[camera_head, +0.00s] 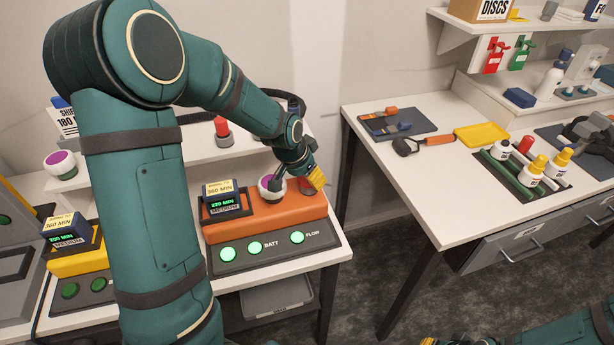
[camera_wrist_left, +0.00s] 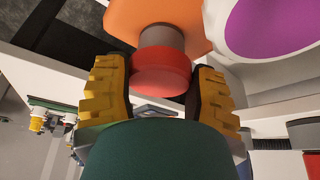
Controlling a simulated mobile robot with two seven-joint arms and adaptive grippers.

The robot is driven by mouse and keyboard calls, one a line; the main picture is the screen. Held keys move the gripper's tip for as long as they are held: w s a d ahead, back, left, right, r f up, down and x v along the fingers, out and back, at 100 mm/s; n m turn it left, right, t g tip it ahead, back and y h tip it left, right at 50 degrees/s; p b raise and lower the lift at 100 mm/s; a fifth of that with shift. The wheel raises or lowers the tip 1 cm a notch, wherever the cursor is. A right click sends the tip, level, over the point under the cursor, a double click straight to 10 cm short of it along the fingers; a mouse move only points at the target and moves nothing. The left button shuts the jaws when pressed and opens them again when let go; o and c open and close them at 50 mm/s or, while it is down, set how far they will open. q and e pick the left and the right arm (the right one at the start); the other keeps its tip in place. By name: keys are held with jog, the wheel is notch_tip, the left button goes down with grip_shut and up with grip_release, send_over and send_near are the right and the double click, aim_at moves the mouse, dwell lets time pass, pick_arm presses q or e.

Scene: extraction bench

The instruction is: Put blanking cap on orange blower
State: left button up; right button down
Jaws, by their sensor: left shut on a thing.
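The orange blower (camera_head: 265,216) sits on the left bench. My left gripper (camera_head: 306,182) is at its back right end, shut on a red cap (camera_head: 305,187). In the wrist view the red cap (camera_wrist_left: 160,76) lies between the two yellow-padded fingers (camera_wrist_left: 163,90). A grey stub (camera_wrist_left: 162,38) on the orange body (camera_wrist_left: 160,12) meets the cap's far side; I cannot tell whether the cap is fully seated. My right gripper (camera_head: 430,341) shows only as yellow tips at the bottom edge.
A white part with a purple face (camera_wrist_left: 270,28) is close beside the cap. Another red cap (camera_head: 221,126) stands on the back shelf. A yellow blower (camera_head: 75,262) is to the left.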

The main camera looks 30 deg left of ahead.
pick_arm(q)
jog(key=o, duration=1.1)
jog(key=shift+s+r, duration=0.1)
jog(key=shift+r, duration=0.4)
jog(key=p+v, duration=0.2)
jog(key=v, duration=0.9)
jog(key=shift+a, duration=0.1)
